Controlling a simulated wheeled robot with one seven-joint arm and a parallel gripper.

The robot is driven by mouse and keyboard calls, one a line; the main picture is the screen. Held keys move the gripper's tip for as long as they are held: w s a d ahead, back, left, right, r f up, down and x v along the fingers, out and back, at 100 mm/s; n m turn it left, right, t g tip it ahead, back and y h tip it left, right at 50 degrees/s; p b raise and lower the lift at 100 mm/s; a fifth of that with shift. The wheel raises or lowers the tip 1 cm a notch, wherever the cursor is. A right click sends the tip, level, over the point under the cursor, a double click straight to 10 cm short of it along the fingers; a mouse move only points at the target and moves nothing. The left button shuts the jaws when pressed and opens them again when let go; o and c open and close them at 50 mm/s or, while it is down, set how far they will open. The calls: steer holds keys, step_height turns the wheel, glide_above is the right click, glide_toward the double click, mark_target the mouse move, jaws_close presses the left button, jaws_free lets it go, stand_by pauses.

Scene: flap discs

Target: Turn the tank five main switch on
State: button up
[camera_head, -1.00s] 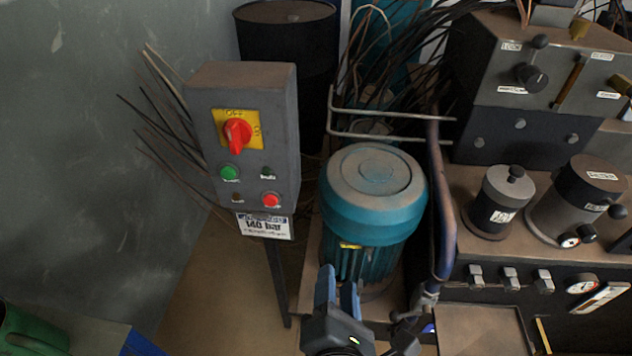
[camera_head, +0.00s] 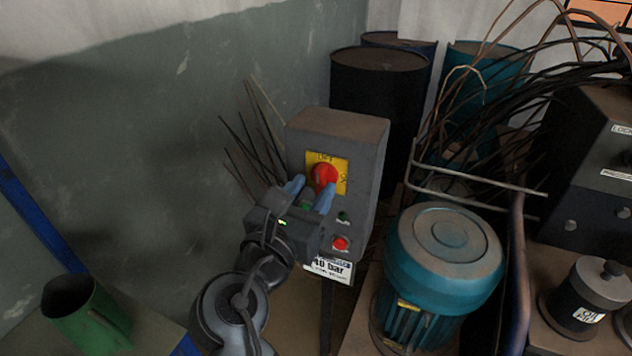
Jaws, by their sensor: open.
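A grey switch box (camera_head: 352,140) stands on a post, with a red rotary knob (camera_head: 325,175) on a yellow plate (camera_head: 341,168) marked OFF at the top. My gripper (camera_head: 310,188) is open, its two blue fingers in front of the box just below and at the lower part of the knob. Whether a finger touches the knob I cannot tell. The green button lies behind the fingers and shows only in part. A red button (camera_head: 340,243) sits at the lower right of the box.
A teal motor (camera_head: 443,250) stands to the right of the box. Black drums (camera_head: 378,90) and loose thin rods (camera_head: 255,125) are behind it. A metal rail (camera_head: 475,188) runs right of the box. A green can (camera_head: 85,312) is at lower left. The wall is on the left.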

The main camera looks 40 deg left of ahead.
mark_target(321, 181)
steer(key=shift+x, duration=1.25)
jaws_close()
